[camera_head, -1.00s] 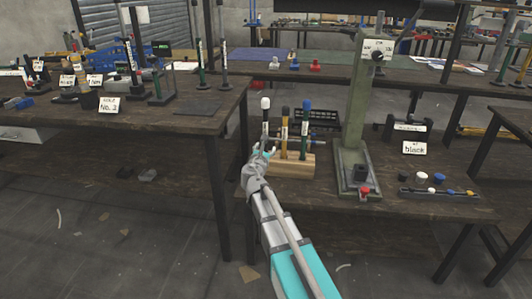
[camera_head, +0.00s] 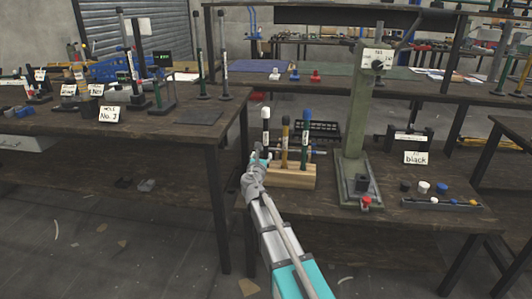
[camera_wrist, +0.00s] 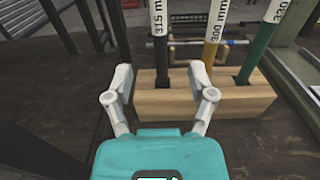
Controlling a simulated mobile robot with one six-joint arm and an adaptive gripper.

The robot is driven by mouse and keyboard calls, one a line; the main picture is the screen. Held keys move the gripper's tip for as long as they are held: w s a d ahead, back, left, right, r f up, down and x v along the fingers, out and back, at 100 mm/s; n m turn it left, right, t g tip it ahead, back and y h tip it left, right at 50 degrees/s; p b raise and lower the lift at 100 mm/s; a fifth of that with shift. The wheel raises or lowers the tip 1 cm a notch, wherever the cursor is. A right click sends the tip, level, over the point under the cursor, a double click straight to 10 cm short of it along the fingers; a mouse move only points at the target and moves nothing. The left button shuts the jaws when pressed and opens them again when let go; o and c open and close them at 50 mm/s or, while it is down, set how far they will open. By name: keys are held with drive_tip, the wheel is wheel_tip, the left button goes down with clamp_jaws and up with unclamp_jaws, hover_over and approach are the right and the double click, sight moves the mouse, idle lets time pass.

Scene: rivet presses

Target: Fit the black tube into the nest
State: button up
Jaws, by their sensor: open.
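The black tube (camera_head: 266,138) stands upright at the left end of a wooden block (camera_head: 295,177), with a white cap and a white label. In the wrist view the black tube (camera_wrist: 160,52) carries a "315 mm" label, and its lower end is in the block (camera_wrist: 230,97). My gripper (camera_head: 260,157) is open and empty at the left front of the block. In the wrist view my gripper's (camera_wrist: 160,76) fingers appear on either side of the tube's lower part; contact is not visible. A dark socket-like piece (camera_head: 362,183) on the green press base may be the nest.
A yellow tube (camera_head: 285,145) and a green tube (camera_head: 305,145) stand right of the black one. The green press column (camera_head: 356,115) rises further right. Another table (camera_head: 190,140) stands left.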

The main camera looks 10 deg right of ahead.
sight(265, 143)
drive_tip(key=shift+x, duration=3)
drive_tip(key=shift+w, duration=0.1)
drive_tip(key=x, duration=0.3)
drive_tip(key=shift+w+r, duration=0.15)
drive_tip(key=shift+w, duration=0.05)
drive_tip(key=shift+x, duration=0.85)
drive_tip(key=shift+s, duration=0.1)
clamp_jaws()
